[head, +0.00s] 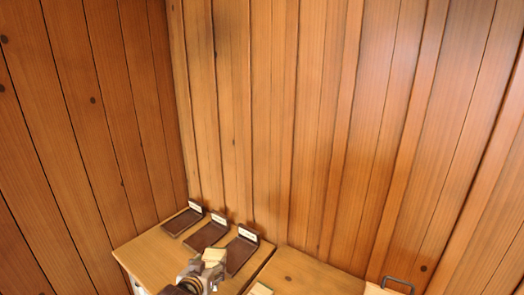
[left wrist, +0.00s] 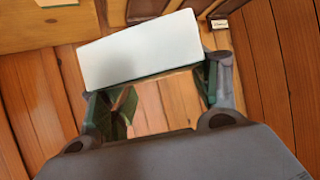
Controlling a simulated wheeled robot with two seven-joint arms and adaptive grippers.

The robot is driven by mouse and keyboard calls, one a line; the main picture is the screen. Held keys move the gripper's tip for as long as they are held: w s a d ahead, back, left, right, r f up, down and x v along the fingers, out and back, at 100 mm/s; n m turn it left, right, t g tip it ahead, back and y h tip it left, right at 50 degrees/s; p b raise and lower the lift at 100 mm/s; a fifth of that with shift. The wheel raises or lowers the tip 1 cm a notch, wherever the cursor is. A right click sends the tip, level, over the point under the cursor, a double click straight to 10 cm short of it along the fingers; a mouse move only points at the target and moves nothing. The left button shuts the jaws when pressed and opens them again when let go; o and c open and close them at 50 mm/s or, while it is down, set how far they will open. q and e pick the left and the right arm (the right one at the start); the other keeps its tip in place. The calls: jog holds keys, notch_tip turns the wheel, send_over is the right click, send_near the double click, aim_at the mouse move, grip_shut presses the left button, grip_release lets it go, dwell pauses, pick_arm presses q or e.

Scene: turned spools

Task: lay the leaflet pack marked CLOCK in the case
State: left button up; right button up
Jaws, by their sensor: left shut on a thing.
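My left gripper (head: 207,270) is shut on a pale leaflet pack (head: 214,256), held up in front of the brown trays. In the left wrist view the pack (left wrist: 140,50) is a plain whitish slab between the fingers of my left gripper (left wrist: 165,92). No mark is readable on the side I see, so I cannot tell if it says CLOCK. A light wooden thing with a dark handle (head: 398,284) shows at the bottom right, mostly cut off; I cannot tell if it is the case. My right gripper is not in view.
Three dark brown trays with white labels, left (head: 183,221), middle (head: 207,236) and right (head: 241,254), stand on a wooden top (head: 150,250) near plank walls. Another pale piece (head: 261,289) lies at the bottom edge. The wooden surface (head: 310,277) right of it looks clear.

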pick_arm(q)
jog(key=s+a+f+n+y, duration=0.1)
jog(key=s+a+f, duration=0.4)
jog(key=f, duration=0.4)
jog(key=shift+s+a+f, duration=0.15)
jog(key=shift+s+a, duration=0.2)
jog(key=shift+s, duration=0.35)
jog(key=shift+w, duration=0.1)
